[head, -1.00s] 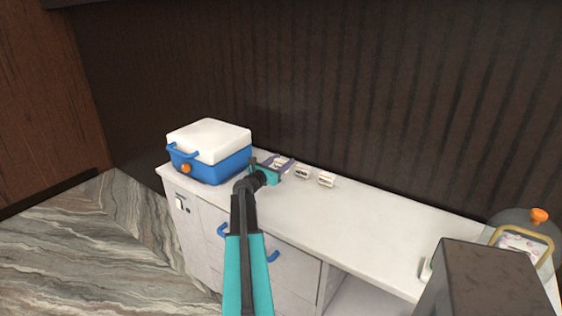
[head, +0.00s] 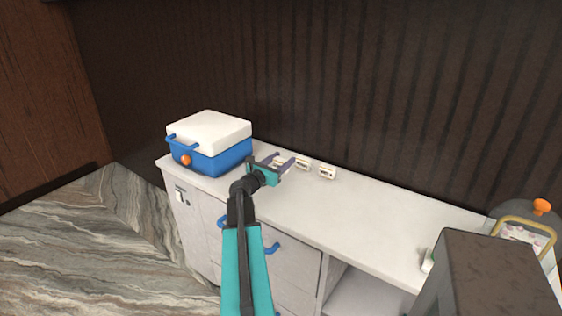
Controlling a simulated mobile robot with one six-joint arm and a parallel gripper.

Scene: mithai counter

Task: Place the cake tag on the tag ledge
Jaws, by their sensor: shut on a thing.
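Three small white tags with dark print stand in a row at the back of the white counter; the print is too small to read. The leftmost tag (head: 280,160) is between the purple fingers of my gripper (head: 284,162), which is shut on it. The fingers partly hide this tag, and I cannot tell whether it touches the counter. The middle tag (head: 303,163) is just right of the fingertips, and the right tag (head: 327,172) is further right. I cannot make out a separate tag ledge.
A blue box with a white lid (head: 209,145) stands on the counter (head: 370,215), close to the left of my gripper. A dark wall (head: 380,100) rises behind. At the right is a gold-framed item (head: 524,236). The counter's middle is clear.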

